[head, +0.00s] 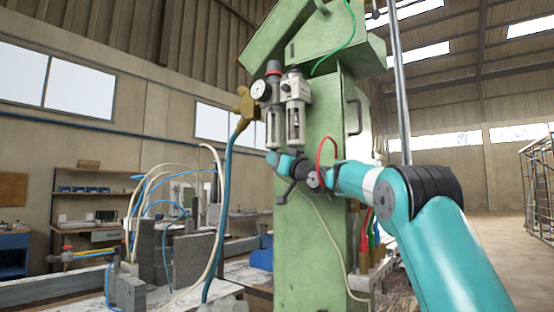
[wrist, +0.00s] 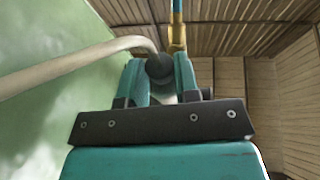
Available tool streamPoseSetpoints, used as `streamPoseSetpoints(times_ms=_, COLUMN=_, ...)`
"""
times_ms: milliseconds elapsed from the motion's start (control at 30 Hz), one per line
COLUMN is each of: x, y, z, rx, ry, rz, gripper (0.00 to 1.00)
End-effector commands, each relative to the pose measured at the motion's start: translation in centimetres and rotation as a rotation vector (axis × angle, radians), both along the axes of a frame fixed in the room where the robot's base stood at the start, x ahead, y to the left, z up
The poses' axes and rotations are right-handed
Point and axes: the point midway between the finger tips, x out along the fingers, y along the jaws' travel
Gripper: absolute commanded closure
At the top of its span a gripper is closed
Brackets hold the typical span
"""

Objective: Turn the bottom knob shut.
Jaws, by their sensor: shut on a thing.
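The air filter unit hangs on the green machine column (head: 310,235) in the head view, with a round gauge (head: 260,90), a red-topped knob (head: 274,67) and two clear bowls (head: 296,122). My gripper (head: 273,158) is at the lower end of the left bowl, its teal fingers close under it. In the wrist view my gripper (wrist: 160,80) is shut on a dark round knob (wrist: 159,66), which sits between the two teal fingers. The knob is hidden by the fingers in the head view, and its turn position cannot be read.
A brass valve (head: 245,106) with a blue hose stands left of the unit. A pale tube (wrist: 70,65) runs close beside the fingers in the wrist view. A red looped hose (head: 321,146) is near my wrist. A cluttered bench (head: 65,290) lies lower left.

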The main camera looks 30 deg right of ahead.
Motion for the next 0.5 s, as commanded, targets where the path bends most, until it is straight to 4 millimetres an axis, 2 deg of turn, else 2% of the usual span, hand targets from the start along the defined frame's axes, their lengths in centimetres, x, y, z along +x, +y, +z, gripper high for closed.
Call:
streamPoseSetpoints(times_ms=433, x=-0.06, y=-0.01, z=0.34, rx=-0.001, ry=-0.007, rz=0.008, gripper=0.94)
streamPoseSetpoints(times_ms=467, x=-0.06, y=-0.01, z=0.34, rx=-0.001, ry=-0.007, rz=0.008, gripper=0.68)
streamPoseSetpoints(times_ms=500, x=-0.07, y=0.0, z=0.34, rx=-0.001, ry=-0.007, rz=0.008, gripper=0.59)
